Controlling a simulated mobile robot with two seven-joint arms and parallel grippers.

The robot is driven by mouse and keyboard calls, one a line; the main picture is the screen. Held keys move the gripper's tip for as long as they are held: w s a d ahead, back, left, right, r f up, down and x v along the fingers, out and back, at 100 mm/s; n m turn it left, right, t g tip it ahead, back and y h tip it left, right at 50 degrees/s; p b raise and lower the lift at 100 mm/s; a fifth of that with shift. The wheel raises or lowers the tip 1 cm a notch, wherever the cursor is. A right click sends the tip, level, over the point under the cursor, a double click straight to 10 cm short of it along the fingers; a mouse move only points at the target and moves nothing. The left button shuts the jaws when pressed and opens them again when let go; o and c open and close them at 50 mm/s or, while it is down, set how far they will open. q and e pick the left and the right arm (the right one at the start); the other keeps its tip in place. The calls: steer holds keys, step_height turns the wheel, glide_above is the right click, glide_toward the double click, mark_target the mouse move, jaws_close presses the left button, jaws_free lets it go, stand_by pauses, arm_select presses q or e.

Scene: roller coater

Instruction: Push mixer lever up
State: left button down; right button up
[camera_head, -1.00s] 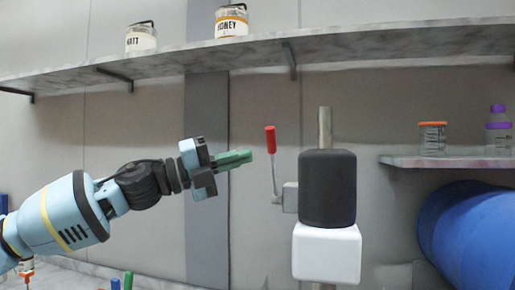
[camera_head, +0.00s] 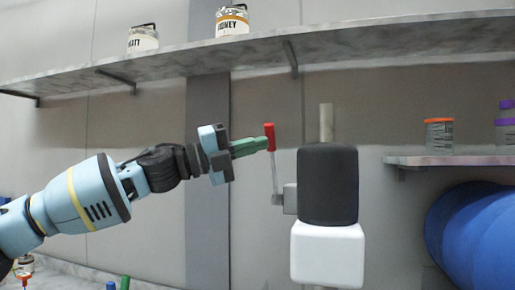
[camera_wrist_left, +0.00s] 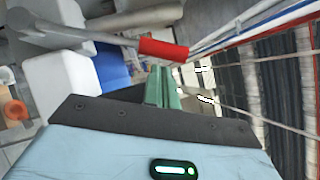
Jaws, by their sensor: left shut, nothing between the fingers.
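The mixer is a black cylinder (camera_head: 328,185) on a white block (camera_head: 327,254), with a metal rod on top. Its lever (camera_head: 270,138) stands up on the mixer's left side, with a red handle on a thin metal rod. My left gripper (camera_head: 262,144) is shut and empty; its green fingers point right, with the tips at the red handle's left side. Whether they touch it I cannot tell. In the left wrist view the red handle (camera_wrist_left: 163,49) lies just beyond the green fingertips (camera_wrist_left: 162,72). My right gripper is not in view.
A marble shelf (camera_head: 200,58) with two labelled jars runs above the arm. A lower shelf (camera_head: 450,160) on the right holds clear containers with orange and purple lids. A blue drum (camera_head: 480,235) lies below it.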

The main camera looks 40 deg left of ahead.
arm_select(q)
steer(key=shift+w+r, duration=0.15)
steer(key=shift+w, duration=0.05)
stand_by(0.4)
steer(key=shift+w+a+r+b, duration=0.45)
steer(key=shift+w+r, duration=0.15)
steer(key=shift+w, duration=0.1)
steer(key=shift+a+f, duration=0.1)
